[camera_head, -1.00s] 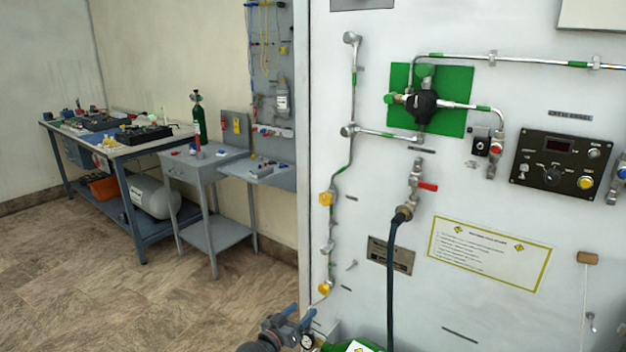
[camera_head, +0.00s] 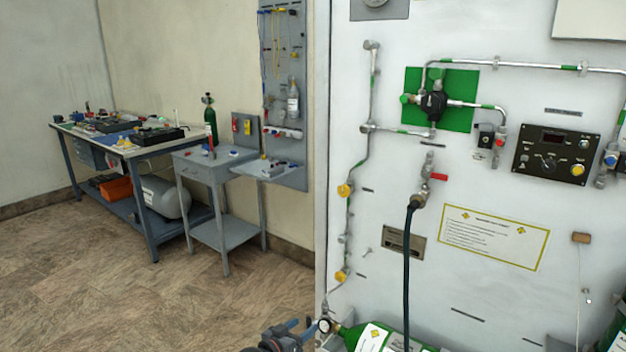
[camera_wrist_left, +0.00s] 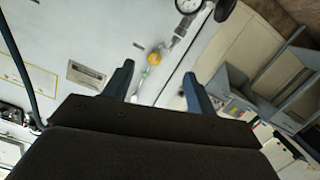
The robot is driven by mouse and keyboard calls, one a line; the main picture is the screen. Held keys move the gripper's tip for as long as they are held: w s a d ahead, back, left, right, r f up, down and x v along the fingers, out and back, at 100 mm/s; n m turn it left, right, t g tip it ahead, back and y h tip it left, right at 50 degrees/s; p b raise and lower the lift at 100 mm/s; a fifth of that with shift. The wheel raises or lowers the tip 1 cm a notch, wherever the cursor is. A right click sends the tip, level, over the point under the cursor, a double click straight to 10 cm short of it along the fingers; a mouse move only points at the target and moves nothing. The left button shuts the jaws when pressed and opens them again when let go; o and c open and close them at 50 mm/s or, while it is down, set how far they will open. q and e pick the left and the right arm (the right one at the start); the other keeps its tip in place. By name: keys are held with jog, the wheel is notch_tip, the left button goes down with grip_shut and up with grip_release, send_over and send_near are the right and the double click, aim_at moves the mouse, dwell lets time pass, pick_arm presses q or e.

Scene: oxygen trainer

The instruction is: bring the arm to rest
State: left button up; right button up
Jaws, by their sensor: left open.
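My left gripper (camera_head: 300,326) shows at the bottom of the head view with blue fingers, in front of the white panel's lower left corner. In the left wrist view my left gripper (camera_wrist_left: 158,86) has its two fingers well apart with nothing between them. The white panel (camera_head: 395,290) with pipes and a yellow fitting (camera_wrist_left: 155,58) lies beyond the fingers. A green cylinder (camera_head: 405,342) with a pressure gauge (camera_head: 325,325) is close to the right of the gripper in the head view. My right gripper is not in view.
A workbench (camera_head: 135,150) with tools and a grey tank (camera_head: 163,197) below stands at the far left. A small grey table (camera_head: 205,160) stands beside it. The floor (camera_head: 110,300) in front of them is clear. A dark hose (camera_head: 407,265) hangs down the panel.

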pick_arm(q)
jog(key=s+a+r+g+y+p, duration=0.1)
jog(key=s+a+r+g+y, duration=0.15)
jog(key=s, duration=0.55)
jog(key=s+a+r+g+y+p, duration=0.1)
jog(key=s+a+g+y, duration=0.15)
jog(key=s, duration=0.45)
jog(key=s+a+r+g+y+p, duration=0.1)
jog(key=s+a+r+y, duration=0.2)
jog(key=s, duration=0.5)
jog(key=s+a+f+n+g+p, duration=0.1)
jog(key=s+f+g+p, duration=0.1)
jog(key=s, duration=1)
jog(key=s+a+f+n+g+p, duration=0.1)
jog(key=s+f+g+p, duration=0.1)
jog(key=s, duration=1)
notch_tip(320, 180, down, 3)
jog(key=shift+a+r+p, duration=0.2)
jog(key=shift+p, duration=0.45)
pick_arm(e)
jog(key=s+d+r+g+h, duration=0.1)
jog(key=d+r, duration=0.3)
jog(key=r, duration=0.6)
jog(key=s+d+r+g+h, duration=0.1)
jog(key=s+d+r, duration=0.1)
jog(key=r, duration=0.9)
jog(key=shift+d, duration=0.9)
